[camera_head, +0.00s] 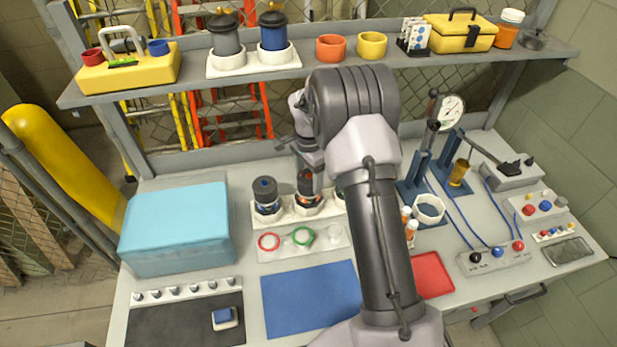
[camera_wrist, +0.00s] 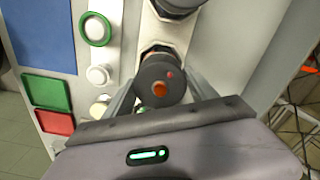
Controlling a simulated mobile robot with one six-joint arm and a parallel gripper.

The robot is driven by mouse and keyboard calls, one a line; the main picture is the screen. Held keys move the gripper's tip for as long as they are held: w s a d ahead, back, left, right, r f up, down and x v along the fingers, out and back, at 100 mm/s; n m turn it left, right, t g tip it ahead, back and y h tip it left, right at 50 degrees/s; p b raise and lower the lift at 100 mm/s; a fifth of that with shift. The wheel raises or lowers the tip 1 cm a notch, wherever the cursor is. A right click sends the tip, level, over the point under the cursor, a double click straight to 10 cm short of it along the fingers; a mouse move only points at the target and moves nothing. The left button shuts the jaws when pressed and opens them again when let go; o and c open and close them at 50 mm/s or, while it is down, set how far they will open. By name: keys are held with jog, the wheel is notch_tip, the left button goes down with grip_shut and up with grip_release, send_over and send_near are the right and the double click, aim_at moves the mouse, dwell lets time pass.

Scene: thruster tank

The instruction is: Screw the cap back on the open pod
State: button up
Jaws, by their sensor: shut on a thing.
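The cap is over the middle socket of the white pod rack (camera_wrist: 158,32). A bit of orange shows below the cap's far edge, but I cannot tell whether cap and pod touch. In the head view my gripper (camera_head: 309,178) is over the middle pod (camera_head: 308,199), partly hidden by my arm. A dark pod with a blue band (camera_head: 266,196) stands in the left socket. Another pod on the right is mostly hidden by my arm.
A tray in front of the rack holds a red ring (camera_head: 269,242), a green ring (camera_head: 302,236) and a pale round piece (camera_head: 334,231). A blue mat (camera_head: 308,299) lies clear in front. A blue box (camera_head: 175,230) stands left, a gauge stand (camera_head: 449,110) right.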

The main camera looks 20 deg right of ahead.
jog(key=m+b, duration=0.2)
jog(key=m, duration=0.1)
jog(key=shift+f, duration=0.15)
jog(key=m+b, duration=0.3)
jog(key=m, duration=0.2)
jog(key=m+b, duration=0.2)
jog(key=m, duration=0.2)
jog(key=shift+m+b, duration=0.3)
jog(key=shift+b, duration=0.05)
jog(key=m+b, duration=0.2)
jog(key=m, duration=0.2)
jog(key=shift+m, duration=0.3)
jog(key=o, duration=1.3)
jog(key=shift+o, duration=0.2)
